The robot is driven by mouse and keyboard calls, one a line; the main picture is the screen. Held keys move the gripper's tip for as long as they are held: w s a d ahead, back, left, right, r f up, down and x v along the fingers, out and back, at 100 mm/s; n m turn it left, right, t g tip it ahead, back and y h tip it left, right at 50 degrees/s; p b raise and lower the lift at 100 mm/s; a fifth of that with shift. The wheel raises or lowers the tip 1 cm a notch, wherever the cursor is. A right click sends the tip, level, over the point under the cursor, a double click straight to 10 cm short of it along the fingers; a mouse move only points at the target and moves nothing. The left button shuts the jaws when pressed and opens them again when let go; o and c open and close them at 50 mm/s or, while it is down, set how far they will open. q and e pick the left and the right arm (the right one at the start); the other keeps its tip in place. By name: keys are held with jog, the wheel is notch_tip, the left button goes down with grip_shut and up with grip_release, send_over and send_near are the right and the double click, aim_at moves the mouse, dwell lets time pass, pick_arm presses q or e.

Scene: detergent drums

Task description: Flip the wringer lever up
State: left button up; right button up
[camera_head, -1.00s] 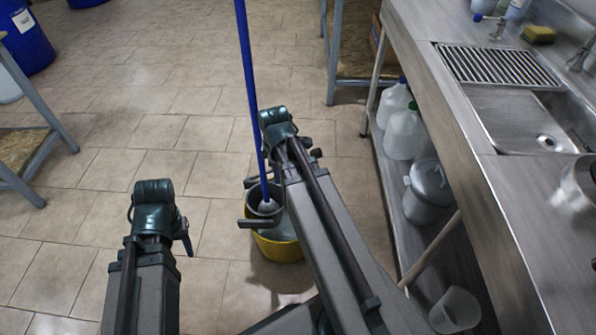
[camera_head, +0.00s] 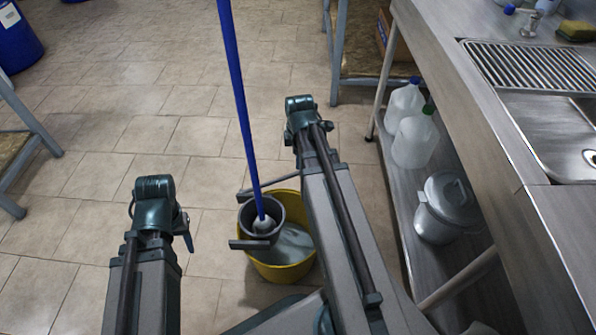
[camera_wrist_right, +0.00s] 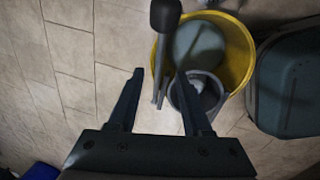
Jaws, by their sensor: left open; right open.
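A blue mop handle (camera_head: 239,95) rises from the wringer. A thin grey bar (camera_head: 275,180), seemingly the wringer lever, runs right until my right arm hides it. In the right wrist view, the lever's dark knobbed end (camera_wrist_right: 165,14) lies beyond my open, empty right gripper (camera_wrist_right: 161,76), with no contact visible. In the head view my right arm hides that gripper. Only part of my left gripper (camera_head: 187,230) shows, left of the bucket.
A steel sink counter (camera_head: 470,120) runs along the right, with clear jugs (camera_head: 414,138) and a lidded grey pot (camera_head: 447,205) on its lower shelf. A table leg (camera_head: 30,125) stands at left. The tiled floor left of the bucket is clear.

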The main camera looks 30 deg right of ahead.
aim_at(278, 180)
notch_tip(278, 180, down, 14)
jog(key=w+d+b, duration=0.1)
jog(key=w+b, duration=0.1)
jog(key=b, duration=1.1)
jog(key=shift+r+b, duration=0.2)
jog(key=shift+b, duration=0.15)
grip_shut()
dwell(0.7)
